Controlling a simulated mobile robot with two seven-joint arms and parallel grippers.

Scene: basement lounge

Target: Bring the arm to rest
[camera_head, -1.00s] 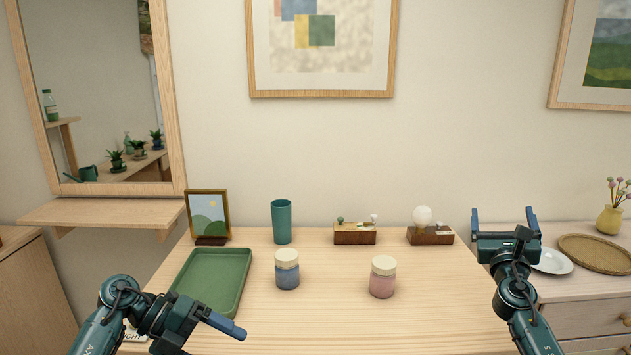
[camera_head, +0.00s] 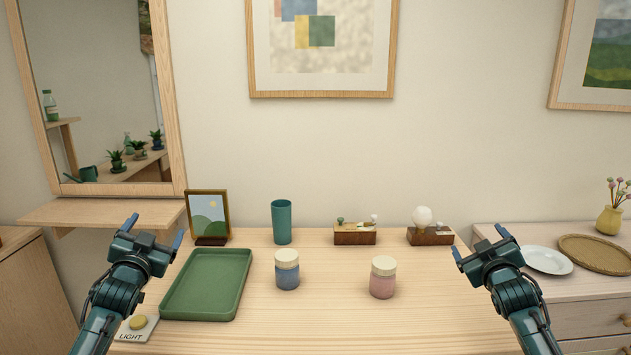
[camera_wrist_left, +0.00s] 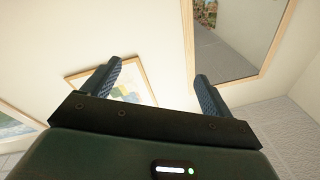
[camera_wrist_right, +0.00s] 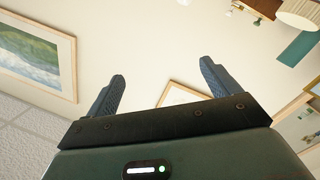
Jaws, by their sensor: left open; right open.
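My left gripper (camera_head: 153,231) is open and empty. It is raised at the left, above and beside the green tray, with its fingers pointing up and away. The left wrist view shows its two fingers (camera_wrist_left: 158,85) apart with only wall, picture and mirror beyond. My right gripper (camera_head: 479,244) is open and empty, raised at the right end of the table. The right wrist view shows its fingers (camera_wrist_right: 163,85) apart with nothing between them.
The wooden table (camera_head: 330,325) holds a green tray (camera_head: 165,312), blue jar (camera_head: 287,276), pink jar (camera_head: 382,283), green cup (camera_head: 281,222), small framed picture (camera_head: 207,216), two wooden blocks with fittings (camera_head: 354,237), (camera_head: 430,239) and a light switch (camera_head: 135,328). A white plate (camera_head: 547,261) stands right.

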